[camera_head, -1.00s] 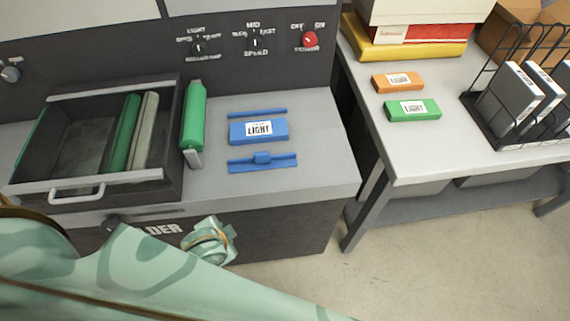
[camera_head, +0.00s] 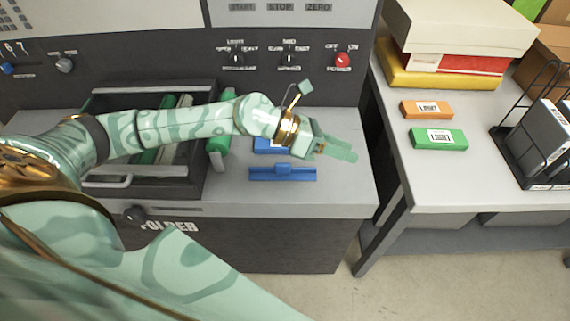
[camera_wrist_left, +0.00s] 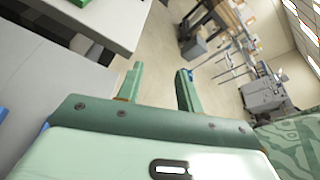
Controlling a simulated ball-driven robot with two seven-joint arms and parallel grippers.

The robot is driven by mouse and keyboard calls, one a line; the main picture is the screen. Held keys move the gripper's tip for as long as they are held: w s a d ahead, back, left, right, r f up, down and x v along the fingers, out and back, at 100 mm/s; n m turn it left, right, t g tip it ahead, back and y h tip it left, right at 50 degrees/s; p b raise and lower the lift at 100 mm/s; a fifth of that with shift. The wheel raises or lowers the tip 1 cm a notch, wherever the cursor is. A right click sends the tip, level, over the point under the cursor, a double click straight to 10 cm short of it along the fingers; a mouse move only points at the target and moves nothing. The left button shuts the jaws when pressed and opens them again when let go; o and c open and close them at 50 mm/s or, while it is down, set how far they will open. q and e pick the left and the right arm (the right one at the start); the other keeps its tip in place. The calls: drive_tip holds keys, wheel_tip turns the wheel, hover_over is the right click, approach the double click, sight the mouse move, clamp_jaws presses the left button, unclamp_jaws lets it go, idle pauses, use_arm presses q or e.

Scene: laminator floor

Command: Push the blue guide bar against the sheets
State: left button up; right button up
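The blue guide bar (camera_head: 283,174) lies on the grey machine top, its raised tab in the middle. Just behind it and apart from it is the blue stack labelled LIGHT (camera_head: 264,147), now mostly hidden by my left wrist. The thin blue strip at the stack's far side is hidden. My left gripper (camera_head: 338,152) is above the machine top, right of the stack and behind the bar's right end, apparently touching nothing. In the left wrist view its two fingers (camera_wrist_left: 158,82) stand apart with nothing between them. My right gripper is out of view.
An open dark drawer (camera_head: 110,182) with green and grey rollers lies under my left arm. A green roller (camera_head: 217,158) stands left of the stack. Control knobs and a red switch (camera_head: 342,60) are behind. A side table (camera_head: 430,180) stands right, across a gap.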

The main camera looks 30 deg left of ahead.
use_arm(q)
drive_tip(key=a+f+m+g+y, duration=0.2)
drive_tip(key=a+m+y, duration=0.15)
drive_tip(key=a, duration=0.35)
drive_tip(key=g+y, duration=0.1)
drive_tip(key=y, duration=0.5)
approach(282, 163)
drive_tip(key=shift+h, duration=0.25)
drive_tip(key=b+x, duration=0.1)
drive_tip(key=x, duration=0.9)
drive_tip(key=shift+a+f+b, duration=0.1)
drive_tip(key=shift+f+b, duration=0.25)
drive_tip(key=shift+f, duration=0.05)
